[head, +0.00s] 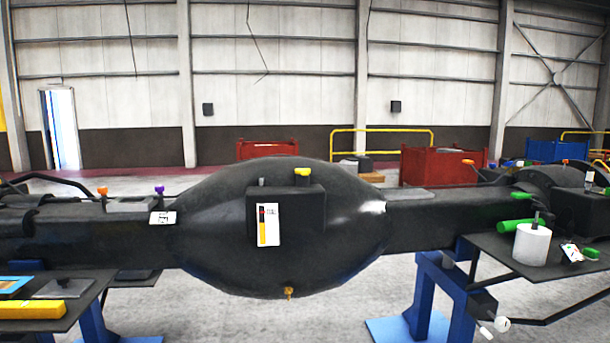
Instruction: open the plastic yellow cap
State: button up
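A tag with yellow, red and white areas (268,225) hangs on the block's front, below and left of the cap. A yellow-orange plug (288,292) is at the underside of the bulge. My gripper is not in view.
A left table (75,313) holds a yellow box (32,309). A right table (500,252) holds a white roll (532,244) and green items. Blue stands (425,295) support the casting. Orange (103,191) and purple (159,190) caps stand left. Floor shows below the casting.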

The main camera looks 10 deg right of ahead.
aim_at(303, 172)
jog(key=i+j, duration=0.5)
jog(key=i, duration=0.25)
jog(key=i+j+z, duration=0.1)
jog(key=i+j, duration=0.4)
jog(key=i, duration=0.25)
jog(key=i+j, duration=0.55)
jog(key=i, duration=0.2)
jog(key=l+z, duration=0.05)
